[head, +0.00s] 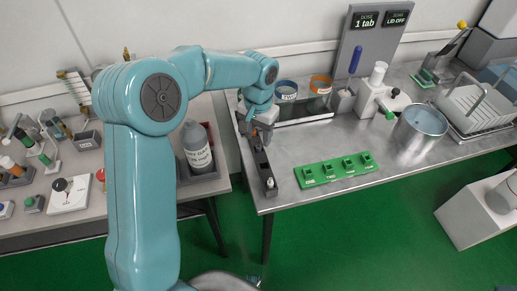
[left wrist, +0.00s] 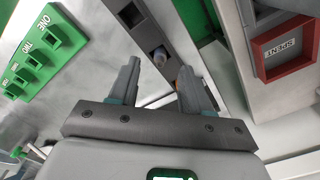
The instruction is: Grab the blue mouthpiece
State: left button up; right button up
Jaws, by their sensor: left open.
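A small blue-grey mouthpiece (left wrist: 160,57) stands in a slot of a dark, narrow rack (left wrist: 142,28). In the left wrist view it shows just beyond and between my fingertips, apart from them. My left gripper (left wrist: 160,68) is open and empty, with one finger on each side of the line to the mouthpiece. In the head view my left gripper (head: 258,132) is over the back part of the same rack (head: 263,164), near the metal table's left edge, and hides what is below it. An orange bit shows beside the right finger in the wrist view. My right gripper is not in view.
A green numbered block (head: 336,170) lies right of the rack. Behind are a blue-rimmed jar (head: 287,90), an orange-rimmed jar (head: 320,84) and a steel pot (head: 420,130). A grey bottle (head: 198,148) stands left, across a gap.

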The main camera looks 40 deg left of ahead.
aim_at(259, 143)
pick_arm(q)
jog(key=f, duration=0.3)
jog(key=shift+w+a+f, duration=0.1)
jog(key=shift+w+f, duration=0.1)
jog(key=shift+f, duration=0.1)
jog(key=shift+s+r, duration=0.1)
grip_shut()
